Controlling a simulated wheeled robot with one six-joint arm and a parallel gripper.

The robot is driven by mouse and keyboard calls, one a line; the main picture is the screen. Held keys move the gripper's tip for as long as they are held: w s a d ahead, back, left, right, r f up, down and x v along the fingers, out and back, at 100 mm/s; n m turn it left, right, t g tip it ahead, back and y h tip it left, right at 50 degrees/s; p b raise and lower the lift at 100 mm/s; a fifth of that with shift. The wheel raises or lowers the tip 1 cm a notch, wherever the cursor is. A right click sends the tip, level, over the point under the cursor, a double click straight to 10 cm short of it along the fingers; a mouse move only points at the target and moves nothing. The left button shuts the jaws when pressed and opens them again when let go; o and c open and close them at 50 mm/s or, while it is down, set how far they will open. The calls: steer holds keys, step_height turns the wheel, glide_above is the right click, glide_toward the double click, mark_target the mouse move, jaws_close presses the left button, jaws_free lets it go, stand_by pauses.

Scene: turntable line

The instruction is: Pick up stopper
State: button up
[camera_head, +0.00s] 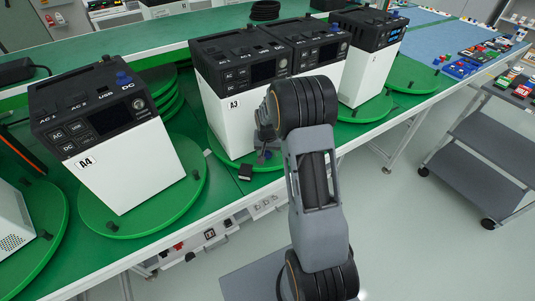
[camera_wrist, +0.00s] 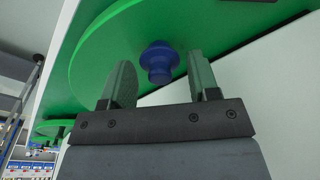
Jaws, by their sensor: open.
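A blue stopper (camera_wrist: 158,62) with a round flange shows in the wrist view against the green turntable disc (camera_wrist: 90,62). My gripper (camera_wrist: 160,72) is open, with one finger on each side of the stopper and a visible gap to each. The jaws do not hold it. In the head view a small dark blue thing (camera_head: 264,155), likely this stopper, is on the disc at the foot of the white unit labelled A3 (camera_head: 228,125). My arm hides most of the gripper there.
The A4 unit (camera_head: 120,165) stands on another green disc to the left, with a blue knob-like piece (camera_head: 123,78) on top. A small black block (camera_head: 245,172) lies by the A3 unit. More units stand behind. A grey cart (camera_head: 490,140) is at the right, beyond open floor.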

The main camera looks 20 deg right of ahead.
steer(key=shift+f, duration=0.35)
steer(key=c, duration=0.7)
steer(key=shift+r, duration=0.1)
steer(key=shift+r, duration=0.5)
step_height(320, 180, up, 2)
steer(key=shift+r, duration=0.1)
steer(key=s+d+r+b, duration=0.1)
steer(key=s+d+r, duration=0.1)
steer(key=d+r, duration=0.3)
steer(key=s+d+r+b, duration=0.1)
steer(key=s+d+r, duration=0.2)
steer(key=d, duration=0.5)
steer(key=shift+s+r, duration=0.25)
steer(key=shift+r, duration=0.6)
